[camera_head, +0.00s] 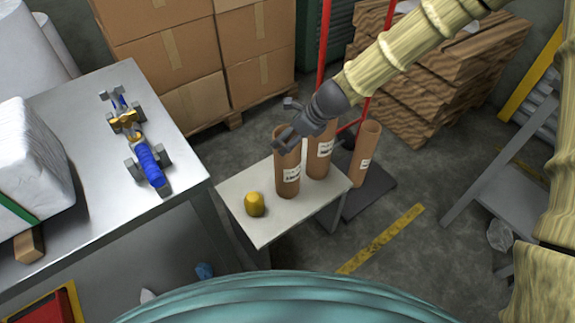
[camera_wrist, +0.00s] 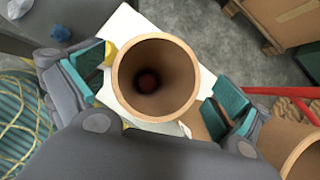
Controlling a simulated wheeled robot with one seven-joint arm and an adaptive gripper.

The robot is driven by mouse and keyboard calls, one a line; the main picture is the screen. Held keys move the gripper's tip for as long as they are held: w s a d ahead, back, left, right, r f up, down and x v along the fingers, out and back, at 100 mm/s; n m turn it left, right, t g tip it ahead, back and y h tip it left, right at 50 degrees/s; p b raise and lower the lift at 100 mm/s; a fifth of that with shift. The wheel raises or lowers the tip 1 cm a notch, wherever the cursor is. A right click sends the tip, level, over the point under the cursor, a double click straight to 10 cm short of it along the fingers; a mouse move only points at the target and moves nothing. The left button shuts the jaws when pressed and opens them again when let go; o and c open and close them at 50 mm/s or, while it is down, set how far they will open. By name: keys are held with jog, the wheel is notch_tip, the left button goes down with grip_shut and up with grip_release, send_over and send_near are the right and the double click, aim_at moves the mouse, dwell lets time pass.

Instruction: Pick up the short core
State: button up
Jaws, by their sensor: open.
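Three brown cardboard cores show in the head view. The left core (camera_head: 288,178) stands upright on a small pale table (camera_head: 258,232). A second core (camera_head: 320,160) stands beside it to the right, and a third core (camera_head: 364,160) stands farther right, by a dark base plate. I cannot tell for sure which is the short one. My gripper (camera_head: 286,124) is at the top of the left core. In the wrist view, my gripper (camera_wrist: 155,88) is open, with its teal pads on either side of an open core rim (camera_wrist: 122,78). Contact is not clear.
A yellow lump (camera_head: 254,204) sits on the small table, left of the cores. Cardboard boxes (camera_head: 180,55) and a red hand truck (camera_head: 323,50) stand behind.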

aim_at(287, 165)
jog(key=x, duration=0.4)
jog(key=shift+a+f+b, duration=0.2)
jog(key=shift+f+b, duration=0.1)
jog(key=shift+f, duration=0.05)
jog(key=shift+s, duration=0.1)
jog(key=c, duration=1.3)
